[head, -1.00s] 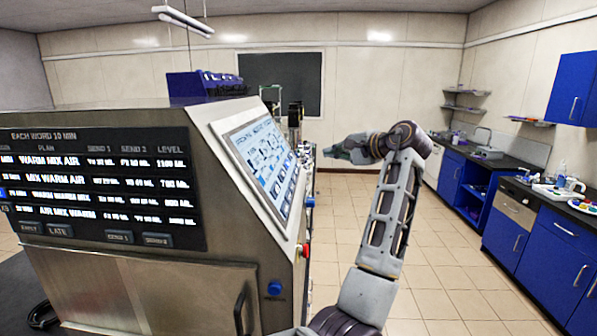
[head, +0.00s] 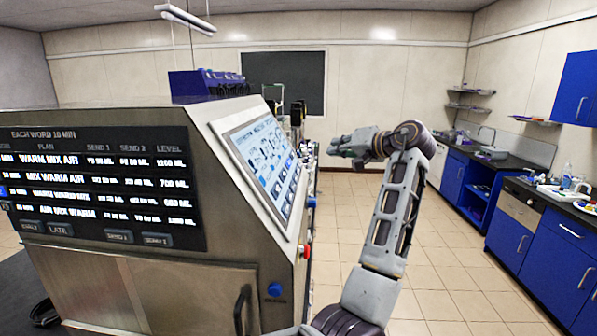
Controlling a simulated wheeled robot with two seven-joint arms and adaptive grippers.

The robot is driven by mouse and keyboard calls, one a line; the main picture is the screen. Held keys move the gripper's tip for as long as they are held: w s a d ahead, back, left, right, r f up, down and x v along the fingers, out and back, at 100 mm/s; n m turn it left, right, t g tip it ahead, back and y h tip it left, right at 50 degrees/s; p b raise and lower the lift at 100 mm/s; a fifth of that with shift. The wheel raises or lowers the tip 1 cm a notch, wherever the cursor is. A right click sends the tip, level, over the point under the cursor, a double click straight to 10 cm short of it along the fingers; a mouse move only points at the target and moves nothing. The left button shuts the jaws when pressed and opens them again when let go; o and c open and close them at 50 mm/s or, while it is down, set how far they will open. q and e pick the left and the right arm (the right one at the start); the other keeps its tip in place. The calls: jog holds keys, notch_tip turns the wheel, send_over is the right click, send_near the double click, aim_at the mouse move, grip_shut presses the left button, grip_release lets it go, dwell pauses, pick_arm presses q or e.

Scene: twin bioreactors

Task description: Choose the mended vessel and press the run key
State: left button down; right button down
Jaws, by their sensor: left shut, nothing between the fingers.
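A steel console (head: 150,295) fills the left of the view. Its dark front panel (head: 100,175) lists plans with words such as WARM, MIX and AIR, send amounts and levels. Keys below it include LATE (head: 59,229), SEND 1 (head: 119,237) and SEND 2 (head: 157,240). A tilted touchscreen (head: 262,160) on the sloped face shows small diagrams and tiles, too small to read. My left gripper (head: 335,147) is shut and empty, in the air right of the screen and apart from it, pointing left. My right gripper is not in view. I cannot tell which vessel is mended.
A red button (head: 306,251) and a blue button (head: 274,289) sit on the console's right edge and front. A blue rack (head: 205,83) stands beyond the console top. Blue cabinets (head: 555,240) with a counter line the right wall. The tiled floor between is clear.

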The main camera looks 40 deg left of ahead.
aim_at(297, 171)
pick_arm(q)
jog(key=shift+r+n, duration=0.1)
jog(key=shift+n, duration=2.6)
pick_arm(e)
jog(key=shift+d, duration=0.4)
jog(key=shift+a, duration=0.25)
pick_arm(q)
jog(key=shift+a, duration=0.1)
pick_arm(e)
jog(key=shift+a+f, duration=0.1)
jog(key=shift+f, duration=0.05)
